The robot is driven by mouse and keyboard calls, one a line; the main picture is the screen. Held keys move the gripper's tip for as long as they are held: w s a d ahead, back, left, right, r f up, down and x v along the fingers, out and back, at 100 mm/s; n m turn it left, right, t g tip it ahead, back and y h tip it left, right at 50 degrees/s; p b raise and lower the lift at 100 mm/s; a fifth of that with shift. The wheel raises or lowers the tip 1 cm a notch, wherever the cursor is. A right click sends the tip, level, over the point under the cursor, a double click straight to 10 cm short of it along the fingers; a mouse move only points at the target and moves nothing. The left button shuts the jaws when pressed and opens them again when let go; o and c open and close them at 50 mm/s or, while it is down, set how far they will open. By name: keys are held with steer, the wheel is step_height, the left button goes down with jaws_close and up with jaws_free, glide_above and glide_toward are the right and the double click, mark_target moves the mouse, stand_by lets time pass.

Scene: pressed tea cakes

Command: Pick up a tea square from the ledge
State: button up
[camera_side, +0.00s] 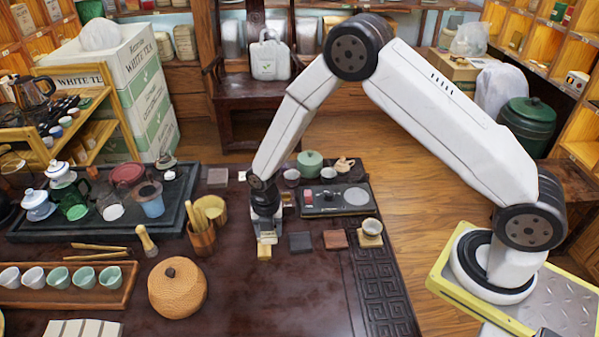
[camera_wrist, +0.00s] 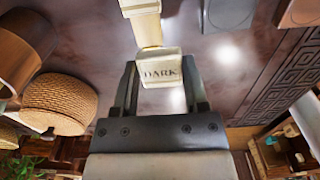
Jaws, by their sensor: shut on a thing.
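My gripper (camera_wrist: 160,66) is shut on a cream tea square (camera_wrist: 160,72) marked "DARK", held between its two fingers in the wrist view. Just beyond the square is a pale yellow block (camera_wrist: 147,32) with a cream piece (camera_wrist: 138,6) at its far end; whether they touch the held square is hard to tell. In the side view my gripper (camera_side: 267,228) points down low over the dark table, with a small yellowish block (camera_side: 264,252) just in front. A dark grey square (camera_side: 300,242) and a reddish-brown square (camera_side: 335,239) lie to its right. I cannot tell which surface is the ledge.
A cup of wooden tools (camera_side: 201,240) and a round woven jar (camera_side: 177,288) stand left of the gripper. The table front is mostly clear.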

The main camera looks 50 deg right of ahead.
steer(key=s+d+r, duration=0.1)
steer(key=s+r, duration=0.6)
steer(key=s, duration=0.5)
steer(key=shift+d+r, duration=0.3)
steer(key=shift+d, duration=0.1)
steer(key=shift+w+d, duration=0.1)
